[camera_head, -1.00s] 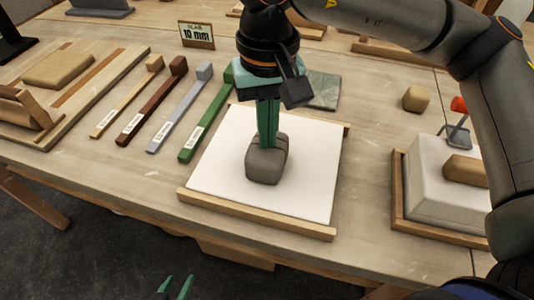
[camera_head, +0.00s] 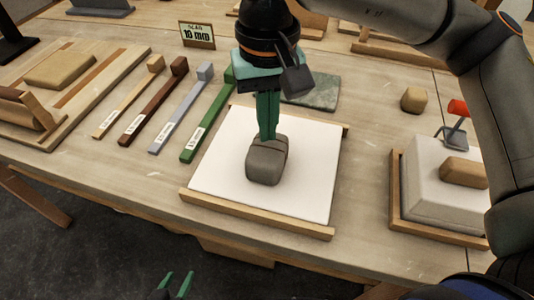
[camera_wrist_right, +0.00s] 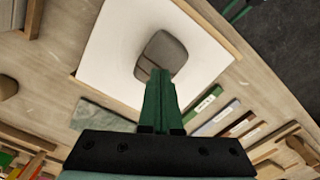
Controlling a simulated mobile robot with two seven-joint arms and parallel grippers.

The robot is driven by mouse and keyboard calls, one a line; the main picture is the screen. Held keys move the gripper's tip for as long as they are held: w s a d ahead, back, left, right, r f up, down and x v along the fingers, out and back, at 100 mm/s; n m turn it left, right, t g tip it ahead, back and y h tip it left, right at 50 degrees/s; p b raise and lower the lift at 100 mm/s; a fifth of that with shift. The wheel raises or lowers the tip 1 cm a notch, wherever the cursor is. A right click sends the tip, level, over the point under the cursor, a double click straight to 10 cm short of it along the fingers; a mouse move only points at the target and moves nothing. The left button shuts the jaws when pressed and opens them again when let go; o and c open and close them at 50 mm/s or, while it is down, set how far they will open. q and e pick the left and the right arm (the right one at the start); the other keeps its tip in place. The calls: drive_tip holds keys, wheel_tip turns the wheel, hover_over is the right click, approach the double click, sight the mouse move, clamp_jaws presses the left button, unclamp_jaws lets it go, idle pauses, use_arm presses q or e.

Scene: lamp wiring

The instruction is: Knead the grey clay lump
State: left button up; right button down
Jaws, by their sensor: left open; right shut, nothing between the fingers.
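The grey clay lump (camera_head: 266,163) sits near the middle of a white board (camera_head: 218,165) with wooden strips at its edges. It is a rounded block with a dark crease across its far part. It also shows in the right wrist view (camera_wrist_right: 163,52). My right gripper (camera_head: 267,137) points down at the lump's far edge, its green fingers shut and empty. In the right wrist view its fingertips (camera_wrist_right: 160,73) overlap the lump's edge; I cannot tell whether they touch. My left gripper (camera_head: 177,285) is open at the bottom edge, in front of the table, with only its fingertips showing.
Several labelled coloured bars, including a green one (camera_head: 206,118), lie left of the board. A 10 mm sign (camera_head: 197,35) and a grey-green slab (camera_head: 318,92) are behind. On the right are a tan block (camera_head: 414,99) and a pale block in a wooden tray (camera_head: 397,205).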

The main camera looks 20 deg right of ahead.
drive_tip(key=shift+f, duration=0.2)
drive_tip(key=shift+f+b, duration=0.9)
drive_tip(key=shift+b, duration=0.05)
drive_tip(key=shift+r, duration=0.1)
drive_tip(key=shift+r+p, duration=0.75)
drive_tip(key=shift+r, duration=0.25)
drive_tip(key=shift+f, duration=0.1)
drive_tip(key=shift+f+b, duration=1.05)
drive_tip(key=shift+b, duration=0.05)
